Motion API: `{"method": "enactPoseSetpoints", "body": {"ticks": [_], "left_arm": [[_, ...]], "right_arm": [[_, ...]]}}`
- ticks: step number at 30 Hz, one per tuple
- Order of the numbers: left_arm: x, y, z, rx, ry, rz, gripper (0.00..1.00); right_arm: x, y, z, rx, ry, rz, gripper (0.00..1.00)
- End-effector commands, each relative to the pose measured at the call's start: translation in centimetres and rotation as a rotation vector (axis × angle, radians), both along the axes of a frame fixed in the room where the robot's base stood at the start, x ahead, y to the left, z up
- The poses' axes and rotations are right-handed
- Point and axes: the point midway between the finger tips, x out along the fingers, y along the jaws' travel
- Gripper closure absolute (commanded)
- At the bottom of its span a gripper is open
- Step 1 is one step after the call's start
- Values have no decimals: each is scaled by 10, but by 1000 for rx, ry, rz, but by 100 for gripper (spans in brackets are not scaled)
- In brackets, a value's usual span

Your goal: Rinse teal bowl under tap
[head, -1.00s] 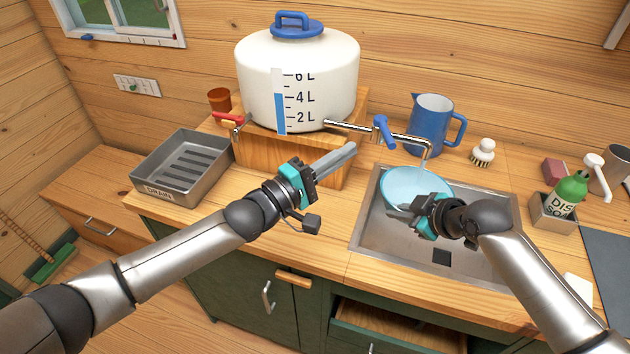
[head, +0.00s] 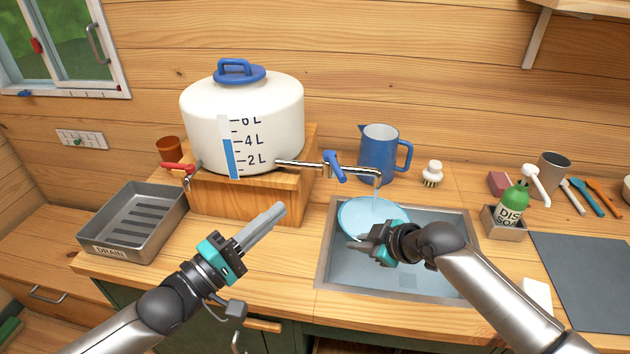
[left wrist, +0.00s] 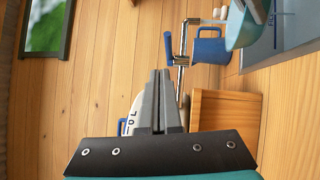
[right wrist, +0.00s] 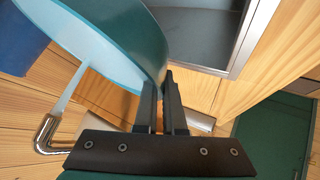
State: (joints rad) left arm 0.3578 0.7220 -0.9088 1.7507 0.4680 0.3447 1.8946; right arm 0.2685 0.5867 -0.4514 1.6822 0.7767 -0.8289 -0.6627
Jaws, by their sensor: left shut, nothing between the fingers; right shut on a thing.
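The teal bowl (head: 362,213) is over the sink (head: 325,262), under the end of the metal tap (head: 377,180). Its pale blue inside faces up, somewhat tilted. My right gripper (head: 354,243) is shut on the bowl's near rim. In the right wrist view, the bowl (right wrist: 150,45) is between the fingers, and a pale water stream (right wrist: 70,85) runs from the spout (right wrist: 45,135) into it. The tap has a blue lever (head: 334,166) and comes from the white water tank (head: 270,115). My left gripper (head: 281,210) is shut and empty, left of the sink.
A blue jug (head: 378,150) stands behind the tap. A brush (head: 432,174) and soap bottle (head: 512,205) are to the right. A metal drain tray (head: 130,215) and red-handled tap (head: 178,168) are at left. The wooden tank stand (head: 240,200) is behind my left gripper.

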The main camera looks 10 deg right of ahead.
Motion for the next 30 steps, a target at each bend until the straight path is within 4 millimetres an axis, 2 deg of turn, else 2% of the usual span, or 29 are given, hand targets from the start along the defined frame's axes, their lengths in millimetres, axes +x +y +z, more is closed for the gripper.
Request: {"method": "enactPoseSetpoints", "body": {"ticks": [1, 6, 15, 21, 30], "left_arm": [[4, -3, 9, 2, -45, -6, 100], [14, -16, 42, 31, -234, -41, 100], [19, -45, 91, 115, -566, -148, 100], [17, -67, 111, 199, -763, -241, 100], [16, -98, 123, 375, -1004, -401, 100]], "right_arm": [[3, 0, 5, 1, -14, 0, 100], [3, 0, 5, 1, -14, 0, 100], [3, 0, 5, 1, -14, 0, 100], [3, 0, 5, 1, -14, 0, 100], [3, 0, 5, 1, -14, 0, 100]]}}
